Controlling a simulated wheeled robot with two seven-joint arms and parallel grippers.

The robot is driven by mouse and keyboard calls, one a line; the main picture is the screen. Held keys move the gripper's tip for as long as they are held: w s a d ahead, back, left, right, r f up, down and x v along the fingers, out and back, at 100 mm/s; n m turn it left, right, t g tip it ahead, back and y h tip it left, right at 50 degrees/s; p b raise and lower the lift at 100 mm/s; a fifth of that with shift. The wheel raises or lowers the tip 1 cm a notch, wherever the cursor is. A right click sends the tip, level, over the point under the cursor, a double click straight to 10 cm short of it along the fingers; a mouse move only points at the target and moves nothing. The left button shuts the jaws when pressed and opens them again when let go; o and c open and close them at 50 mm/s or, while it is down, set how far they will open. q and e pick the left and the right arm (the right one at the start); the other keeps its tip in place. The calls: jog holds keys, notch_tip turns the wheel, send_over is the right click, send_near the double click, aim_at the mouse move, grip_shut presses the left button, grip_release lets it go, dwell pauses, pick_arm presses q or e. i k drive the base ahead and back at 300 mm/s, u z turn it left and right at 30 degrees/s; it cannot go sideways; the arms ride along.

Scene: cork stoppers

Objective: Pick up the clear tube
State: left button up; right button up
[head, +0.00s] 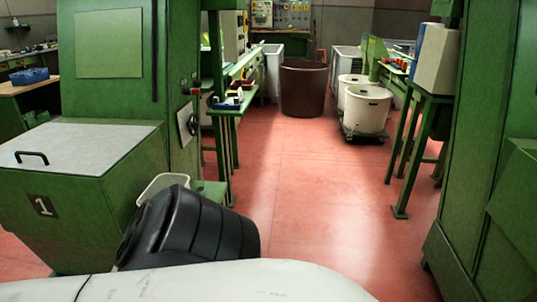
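I cannot make out a clear tube in the head view. Neither of my grippers shows in it. A small pale open container (160,184) stands beside the green machine at the left; its inside is mostly hidden. A black ribbed shape (190,232) and a smooth white surface fill the near foreground, and I cannot tell whether they are parts of me.
A green machine (90,190) marked 1 stands at the left. A long green bench (236,100) lies beyond it. A dark brown bin (303,90) and white tubs (366,110) stand farther back. Green stands line the right. The red floor (310,190) between is clear.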

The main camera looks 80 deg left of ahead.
aim_at(194, 147)
jog(key=u, duration=3.15)
jog(key=k, duration=0.45)
jog(key=z, duration=1.45)
jog(key=i, duration=2.1)
jog(key=u, duration=0.85)
